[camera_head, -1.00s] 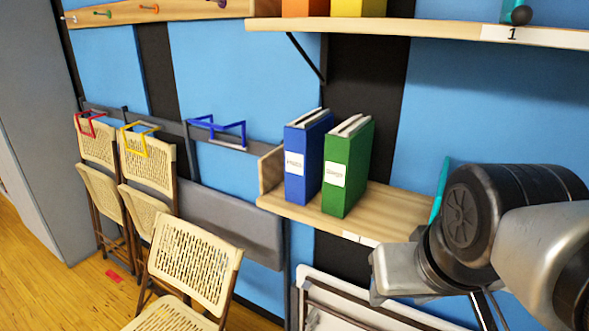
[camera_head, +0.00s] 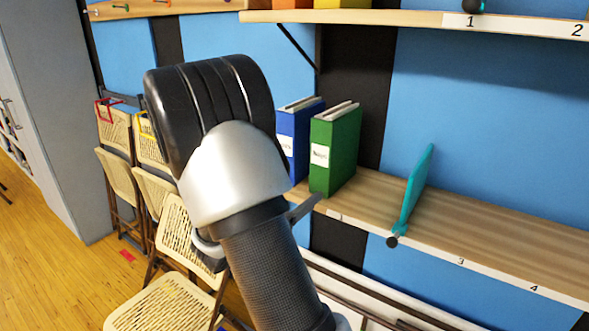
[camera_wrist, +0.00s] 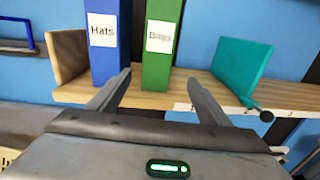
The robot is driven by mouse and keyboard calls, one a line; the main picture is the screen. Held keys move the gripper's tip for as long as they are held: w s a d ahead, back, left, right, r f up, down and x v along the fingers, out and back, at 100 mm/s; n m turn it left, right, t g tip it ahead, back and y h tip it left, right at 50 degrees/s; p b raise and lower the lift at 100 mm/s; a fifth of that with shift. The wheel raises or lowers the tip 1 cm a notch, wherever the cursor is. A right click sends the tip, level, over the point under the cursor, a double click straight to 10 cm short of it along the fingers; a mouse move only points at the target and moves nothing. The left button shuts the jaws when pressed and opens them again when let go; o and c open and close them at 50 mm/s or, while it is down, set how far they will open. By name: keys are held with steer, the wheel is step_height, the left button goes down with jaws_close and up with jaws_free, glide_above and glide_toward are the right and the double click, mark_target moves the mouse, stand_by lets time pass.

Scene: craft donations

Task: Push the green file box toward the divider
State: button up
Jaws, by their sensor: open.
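The green file box (camera_head: 335,150) stands upright on the lower wooden shelf, right beside a blue file box (camera_head: 287,138). In the wrist view the green box (camera_wrist: 160,45) has a white "Bags" label and the blue box (camera_wrist: 105,50) reads "Hats". The teal divider (camera_head: 415,192) stands to the right with a bare gap between; it also shows in the wrist view (camera_wrist: 241,68). My gripper (camera_wrist: 158,78) is open and empty, its fingers pointing at the boxes from in front. In the head view my arm hides most of it and the blue box's left side.
The lower shelf (camera_head: 480,228) is bare right of the divider, with numbered labels on its front edge. A wooden end board (camera_wrist: 68,55) stands left of the blue box. An upper shelf (camera_head: 400,20) hangs above. Folding chairs (camera_head: 185,240) stand at lower left.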

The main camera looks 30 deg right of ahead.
mark_target(319, 175)
steer(key=x, duration=0.4)
steer(key=b+x, duration=0.1)
steer(key=x, duration=0.9)
steer(key=shift+w+b, duration=0.3)
steer(key=shift+w, duration=0.1)
